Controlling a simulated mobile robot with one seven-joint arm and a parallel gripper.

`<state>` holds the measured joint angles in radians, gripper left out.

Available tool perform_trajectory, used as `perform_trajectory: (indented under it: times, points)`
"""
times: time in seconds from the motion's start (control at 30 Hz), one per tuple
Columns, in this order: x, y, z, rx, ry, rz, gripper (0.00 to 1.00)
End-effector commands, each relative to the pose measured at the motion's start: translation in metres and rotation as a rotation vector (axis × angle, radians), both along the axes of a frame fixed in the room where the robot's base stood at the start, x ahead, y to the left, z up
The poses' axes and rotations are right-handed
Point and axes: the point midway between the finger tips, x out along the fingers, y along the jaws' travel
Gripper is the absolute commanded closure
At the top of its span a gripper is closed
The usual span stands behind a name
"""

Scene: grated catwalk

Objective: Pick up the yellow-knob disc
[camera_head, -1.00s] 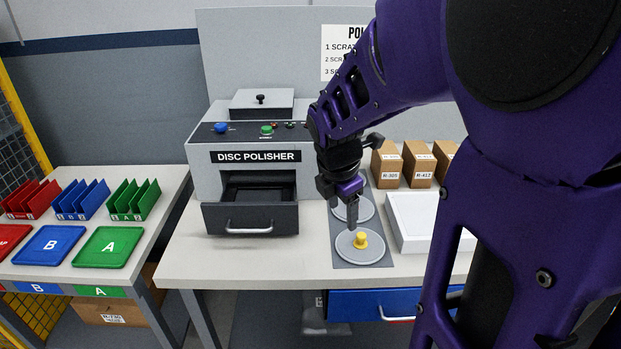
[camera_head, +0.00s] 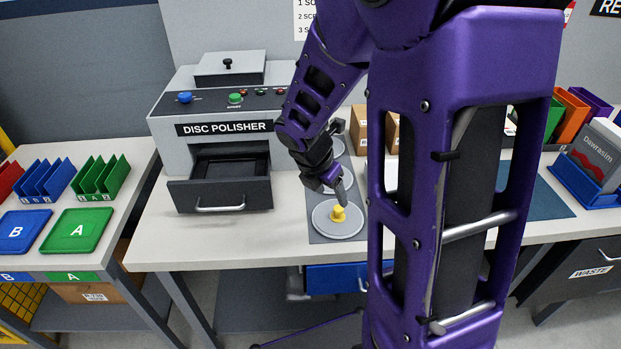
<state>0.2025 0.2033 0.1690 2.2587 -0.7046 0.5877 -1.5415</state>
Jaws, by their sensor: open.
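The yellow-knob disc (camera_head: 326,227) is a light grey round disc with a yellow knob (camera_head: 339,213) at its middle. It lies flat at the front end of a dark grey mat (camera_head: 318,238) on the table. My gripper (camera_head: 343,194) is open and points down just above and behind the knob, close to it. Whether a finger touches the knob I cannot tell. A second disc (camera_head: 335,147) lies farther back on the mat, partly hidden by my arm.
The disc polisher (camera_head: 225,150), its drawer (camera_head: 222,190) pulled out, stands left of the mat. Cardboard boxes (camera_head: 358,128) stand behind. My arm hides much of the table to the right. The table's front left is clear.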

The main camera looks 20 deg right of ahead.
Motion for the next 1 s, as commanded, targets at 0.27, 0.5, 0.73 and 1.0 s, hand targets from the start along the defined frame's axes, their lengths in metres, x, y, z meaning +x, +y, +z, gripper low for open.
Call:
perform_trajectory:
  times: [0.27,0.5,0.73,1.0]
  points:
    - [0.005,-0.009,-0.026,0.000,0.000,-0.001,0.33]
    - [0.011,-0.019,-0.048,0.000,0.002,-0.002,0.33]
    - [0.018,-0.029,-0.072,0.000,-0.001,0.000,0.33]
    - [0.018,-0.030,-0.071,0.001,-0.001,-0.001,0.46]
